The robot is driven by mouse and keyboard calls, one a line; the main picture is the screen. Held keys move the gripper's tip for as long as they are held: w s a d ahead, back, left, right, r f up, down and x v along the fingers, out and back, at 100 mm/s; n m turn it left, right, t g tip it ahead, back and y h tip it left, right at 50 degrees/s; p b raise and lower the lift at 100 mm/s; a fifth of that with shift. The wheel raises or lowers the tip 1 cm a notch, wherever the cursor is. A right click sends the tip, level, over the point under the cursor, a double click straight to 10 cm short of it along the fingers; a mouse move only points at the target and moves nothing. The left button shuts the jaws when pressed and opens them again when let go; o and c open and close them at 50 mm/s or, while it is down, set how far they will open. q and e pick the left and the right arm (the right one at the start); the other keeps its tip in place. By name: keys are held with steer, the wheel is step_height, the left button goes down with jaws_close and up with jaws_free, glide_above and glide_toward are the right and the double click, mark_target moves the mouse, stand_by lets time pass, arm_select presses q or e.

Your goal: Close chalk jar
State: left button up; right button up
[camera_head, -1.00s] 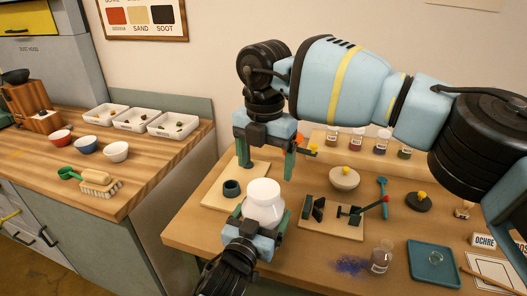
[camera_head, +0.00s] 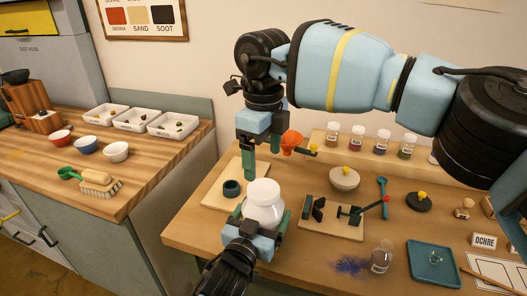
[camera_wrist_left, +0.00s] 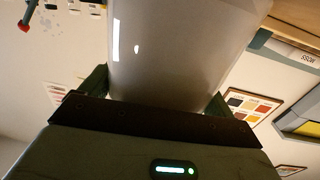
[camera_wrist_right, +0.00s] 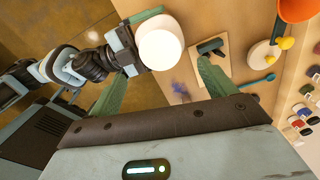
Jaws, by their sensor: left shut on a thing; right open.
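The white chalk jar (camera_head: 264,206) is held upright above the front left of the table, and its rounded white top faces up. I cannot tell whether that top is a lid. My left gripper (camera_head: 262,222) is shut on the jar's sides; the jar fills the left wrist view (camera_wrist_left: 180,50) between the fingers. My right gripper (camera_head: 261,166) is open and empty, pointing down just above and behind the jar. In the right wrist view the jar's bright round top (camera_wrist_right: 160,46) shows beyond and between the open fingers (camera_wrist_right: 160,82).
A dark green ring (camera_head: 231,188) sits on a wooden board behind the jar.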

mark_target(263, 188)
arm_select(q)
steer(key=shift+f, duration=0.1)
arm_select(e)
steer(key=shift+r+n, duration=0.1)
steer(key=shift+n, duration=1)
steer(key=shift+f, duration=4)
steer(key=c, duration=1)
steer(key=o, duration=1.2)
steer(key=shift+c, duration=0.2)
steer(key=shift+r, duration=0.15)
step_height(263, 188, up, 12)
